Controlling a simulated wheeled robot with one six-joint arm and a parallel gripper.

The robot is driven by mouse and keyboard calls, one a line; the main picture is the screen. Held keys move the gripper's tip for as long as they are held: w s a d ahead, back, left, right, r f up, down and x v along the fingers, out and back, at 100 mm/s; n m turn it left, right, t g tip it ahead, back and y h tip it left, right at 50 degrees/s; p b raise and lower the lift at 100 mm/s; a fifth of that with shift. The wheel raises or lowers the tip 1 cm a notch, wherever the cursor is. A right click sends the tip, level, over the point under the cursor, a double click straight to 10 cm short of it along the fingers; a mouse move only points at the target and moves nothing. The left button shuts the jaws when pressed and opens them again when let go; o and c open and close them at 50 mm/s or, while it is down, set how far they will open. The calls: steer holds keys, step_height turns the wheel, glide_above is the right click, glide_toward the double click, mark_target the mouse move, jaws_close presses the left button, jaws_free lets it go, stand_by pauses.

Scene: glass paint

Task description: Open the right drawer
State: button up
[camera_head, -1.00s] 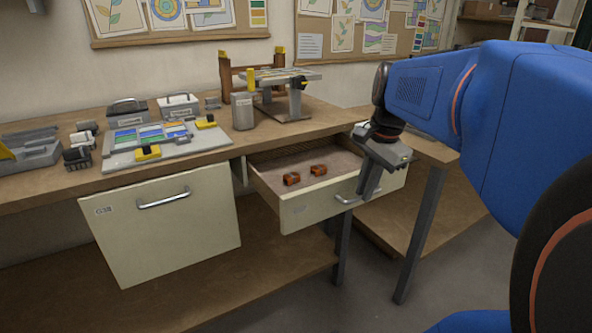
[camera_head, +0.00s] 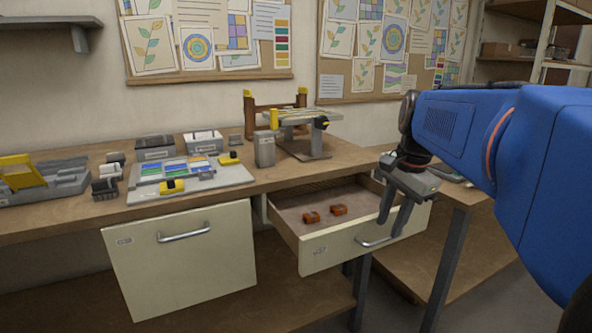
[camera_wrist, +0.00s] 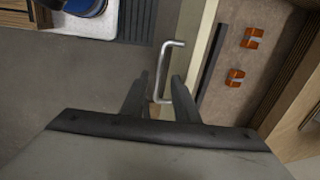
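The right drawer (camera_head: 330,258) is pulled out from under the worktable, with its inside showing. Two small orange-brown pieces lie in it, one at left (camera_head: 311,218) and one at right (camera_head: 338,210). Its metal handle (camera_head: 375,242) is on the front face and also shows in the wrist view (camera_wrist: 162,70). My gripper (camera_head: 391,221) is at the handle, its fingers spread apart. In the wrist view the fingers (camera_wrist: 161,78) are on either side of the handle's bar, with gaps showing. Nothing is gripped.
The left cabinet front (camera_head: 185,265) with its own handle is shut. The worktable (camera_head: 90,218) holds a tray with coloured glass pieces (camera_head: 190,180), a grey canister (camera_head: 264,150) and a small stand (camera_head: 303,145). A second table (camera_head: 440,188) is at the right.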

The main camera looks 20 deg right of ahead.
step_height(320, 180, up, 14)
steer(key=s, duration=0.2)
steer(key=shift+s, duration=0.3)
steer(key=s+a+f+n+t, duration=0.1)
steer(key=a+f+n, duration=0.7)
steer(key=f, duration=0.5)
steer(key=s+a+f+n+t, duration=0.1)
steer(key=s+a+f+n, duration=0.1)
steer(key=a+f+n, duration=0.6)
step_height(320, 180, down, 6)
steer(key=shift+s+a+r+n+t, duration=0.15)
steer(key=shift+s+r+n+t, duration=0.15)
steer(key=shift+n, duration=0.4)
